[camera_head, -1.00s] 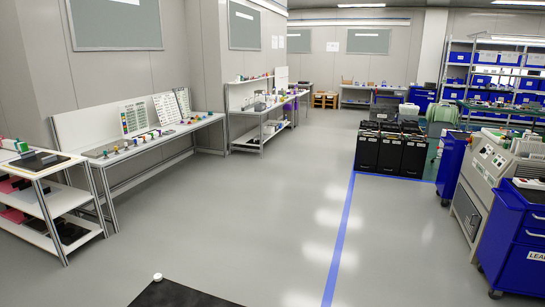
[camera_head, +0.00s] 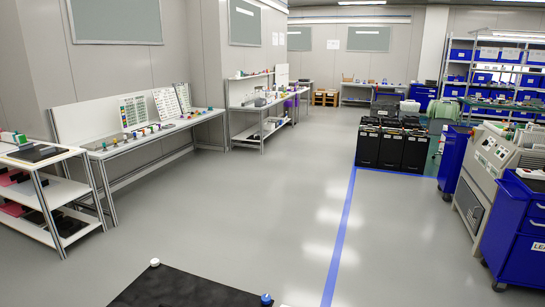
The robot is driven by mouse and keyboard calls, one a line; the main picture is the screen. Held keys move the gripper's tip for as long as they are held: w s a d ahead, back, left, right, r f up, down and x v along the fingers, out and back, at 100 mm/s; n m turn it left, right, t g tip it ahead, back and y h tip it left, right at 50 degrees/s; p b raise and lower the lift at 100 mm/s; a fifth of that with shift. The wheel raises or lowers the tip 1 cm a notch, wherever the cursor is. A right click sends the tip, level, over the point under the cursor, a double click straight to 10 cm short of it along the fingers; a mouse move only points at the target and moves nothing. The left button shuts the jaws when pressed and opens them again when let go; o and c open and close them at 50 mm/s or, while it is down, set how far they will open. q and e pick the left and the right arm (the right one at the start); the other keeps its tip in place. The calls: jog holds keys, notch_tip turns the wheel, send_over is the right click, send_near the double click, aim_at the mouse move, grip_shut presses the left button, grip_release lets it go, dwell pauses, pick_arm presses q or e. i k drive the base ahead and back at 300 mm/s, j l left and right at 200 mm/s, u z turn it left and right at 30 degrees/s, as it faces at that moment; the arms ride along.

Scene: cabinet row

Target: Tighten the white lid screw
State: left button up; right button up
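A small white round cap, which looks like the white lid screw (camera_head: 155,262), sits at the far left corner of a black flat top (camera_head: 190,284) at the bottom of the head view. A blue cap (camera_head: 267,299) shows at the top's right end, cut by the frame's lower edge. Beside it a whitish bit shows, too little to identify. Neither of my grippers is in view. Whether the white cap is tight or loose cannot be told at this size.
A white shelf cart (camera_head: 45,190) stands at the left, with a long workbench (camera_head: 150,140) behind it. Black bins (camera_head: 400,150) stand at the back right. A blue cabinet (camera_head: 515,232) stands at the right edge. The grey floor (camera_head: 250,210) between is open.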

aim_at(155, 261)
jog(key=j+z, duration=0.15)
jog(key=z, duration=0.5)
jog(key=j+z, duration=0.2)
jog(key=j, duration=0.2)
jog(key=k+j+z, duration=0.2)
jog(key=j, duration=0.15)
jog(key=j+z, duration=0.15)
jog(key=j, duration=0.25)
jog(key=k+j+z, duration=0.2)
jog(key=j, duration=0.15)
jog(key=k+j+z, duration=0.2)
jog(key=j, duration=0.15)
jog(key=i, duration=0.1)
